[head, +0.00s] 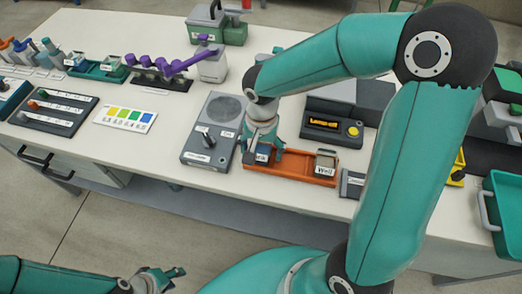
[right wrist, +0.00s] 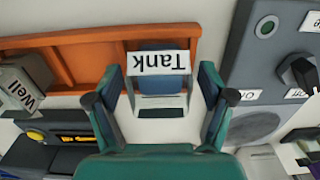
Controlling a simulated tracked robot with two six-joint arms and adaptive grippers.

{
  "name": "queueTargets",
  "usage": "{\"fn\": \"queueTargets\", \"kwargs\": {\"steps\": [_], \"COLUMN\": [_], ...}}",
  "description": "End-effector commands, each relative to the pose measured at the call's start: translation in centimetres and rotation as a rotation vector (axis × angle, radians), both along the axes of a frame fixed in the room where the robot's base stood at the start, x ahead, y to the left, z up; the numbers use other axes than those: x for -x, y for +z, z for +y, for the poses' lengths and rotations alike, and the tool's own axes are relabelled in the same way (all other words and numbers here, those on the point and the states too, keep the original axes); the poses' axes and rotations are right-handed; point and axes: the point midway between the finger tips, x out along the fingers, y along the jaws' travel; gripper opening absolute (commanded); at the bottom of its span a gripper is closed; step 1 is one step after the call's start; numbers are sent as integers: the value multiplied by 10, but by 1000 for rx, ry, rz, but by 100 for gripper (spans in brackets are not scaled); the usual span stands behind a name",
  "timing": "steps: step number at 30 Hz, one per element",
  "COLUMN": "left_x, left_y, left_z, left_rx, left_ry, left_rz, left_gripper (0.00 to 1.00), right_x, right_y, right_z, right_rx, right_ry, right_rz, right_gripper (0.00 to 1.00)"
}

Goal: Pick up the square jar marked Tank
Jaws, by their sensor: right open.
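The square jar marked Tank (right wrist: 160,64) stands at the left end of an orange tray (head: 292,175). It shows in the head view (head: 262,155) as a small dark blue-topped block, partly hidden by my gripper. My right gripper (head: 264,147) points down over it. In the right wrist view, the fingers of my right gripper (right wrist: 161,78) are open, one on each side of the jar, with gaps showing. The label appears upside down there. My left gripper (head: 168,279) is low at the bottom left, away from the bench and empty; its finger spacing is unclear.
A square jar marked Well (head: 325,164) stands at the tray's right end. A grey stirrer-like device (head: 212,130) with a knob is close on the left. A black display unit (head: 335,124) stands behind the tray. A colour card (head: 126,114) lies further left.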

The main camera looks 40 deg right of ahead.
Motion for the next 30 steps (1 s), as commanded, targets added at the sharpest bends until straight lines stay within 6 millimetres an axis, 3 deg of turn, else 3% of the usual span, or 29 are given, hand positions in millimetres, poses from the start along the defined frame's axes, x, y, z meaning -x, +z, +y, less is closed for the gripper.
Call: {"fn": "queueTargets", "kwargs": {"steps": [3, 10, 22, 30], "left_x": [0, 0, 0, 0], "left_y": [-1, -1, -1, -1], "left_z": [0, 0, 0, 0], "left_rx": [0, 0, 0, 0], "left_ry": [0, 0, 0, 0], "left_rz": [0, 0, 0, 0], "left_gripper": [40, 40, 40, 40], "right_x": [0, 0, 0, 0], "right_y": [-9, -10, -10, -9], "right_z": [0, 1, 0, 0], "right_rx": [-1, -1, -1, -1], "right_ry": [-1, 0, 0, 0], "right_rz": [1, -2, -2, -2], "right_gripper": [81, 81, 15, 13]}}
